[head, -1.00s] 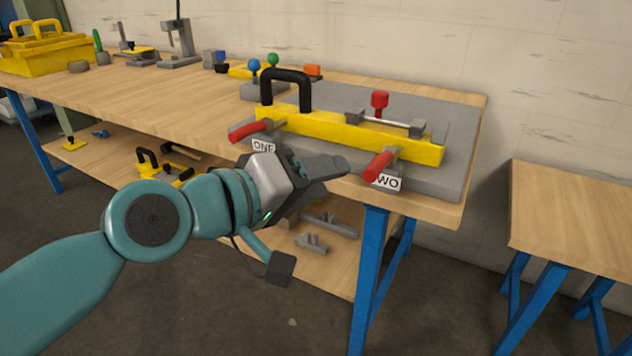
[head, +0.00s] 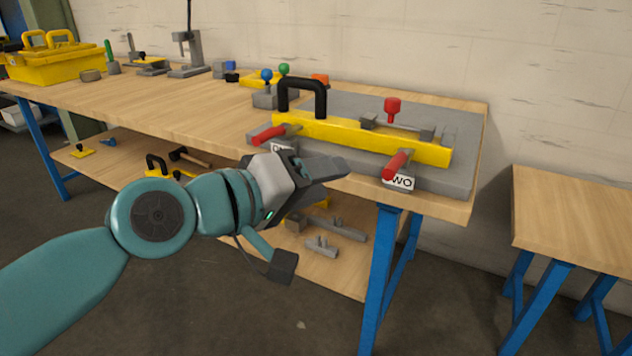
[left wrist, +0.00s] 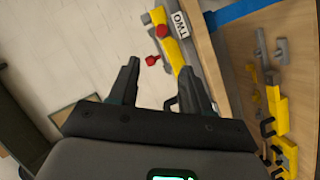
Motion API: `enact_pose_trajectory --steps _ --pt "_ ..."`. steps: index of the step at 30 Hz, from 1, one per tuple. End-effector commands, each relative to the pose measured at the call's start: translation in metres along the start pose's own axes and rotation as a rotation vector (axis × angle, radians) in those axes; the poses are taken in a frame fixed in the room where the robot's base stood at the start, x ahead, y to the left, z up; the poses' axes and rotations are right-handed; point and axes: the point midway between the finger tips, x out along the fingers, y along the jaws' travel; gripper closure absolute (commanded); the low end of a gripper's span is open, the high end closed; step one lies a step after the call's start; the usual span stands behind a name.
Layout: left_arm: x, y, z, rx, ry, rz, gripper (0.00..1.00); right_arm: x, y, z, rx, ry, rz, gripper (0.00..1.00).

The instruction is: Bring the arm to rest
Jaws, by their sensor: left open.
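My left arm comes in from the left in the head view, and its gripper (head: 325,172) hangs in front of the bench's front edge, near the grey fixture plate. In the left wrist view the two fingers (left wrist: 163,85) stand apart with nothing between them. The yellow bar fixture (head: 350,140) lies on the grey plate (head: 460,140), with a black handle, a red knob and two red levers. The right lever (head: 396,165) is above the label TWO (head: 400,182); the label by the left lever (head: 268,136) is partly hidden by my gripper. My right gripper is not in view.
The wooden bench (head: 150,115) has blue legs and a lower shelf with grey and yellow parts. A yellow toolbox (head: 55,65) and a grey stand (head: 188,55) are at its far left. A second wooden table (head: 580,215) stands at right. Floor in front is clear.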

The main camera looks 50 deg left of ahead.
Motion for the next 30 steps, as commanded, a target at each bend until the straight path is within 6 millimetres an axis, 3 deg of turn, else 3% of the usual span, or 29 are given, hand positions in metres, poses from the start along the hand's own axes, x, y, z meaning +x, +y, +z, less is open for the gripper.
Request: enact_pose_trajectory --steps 16,20,23,26,30 --pt "0.004 -0.001 0.001 0.002 -0.004 -0.003 0.52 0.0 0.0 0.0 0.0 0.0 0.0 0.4" --pt "0.037 -0.018 0.015 0.022 -0.059 -0.057 0.52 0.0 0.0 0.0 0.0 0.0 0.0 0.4" --pt "0.088 -0.052 0.046 0.066 -0.155 -0.142 0.52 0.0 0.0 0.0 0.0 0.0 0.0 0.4" --pt "0.138 -0.097 0.093 0.129 -0.277 -0.234 0.52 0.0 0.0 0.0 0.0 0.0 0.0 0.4" --pt "0.184 -0.164 0.172 0.226 -0.459 -0.337 0.52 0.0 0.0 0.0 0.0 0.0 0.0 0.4"
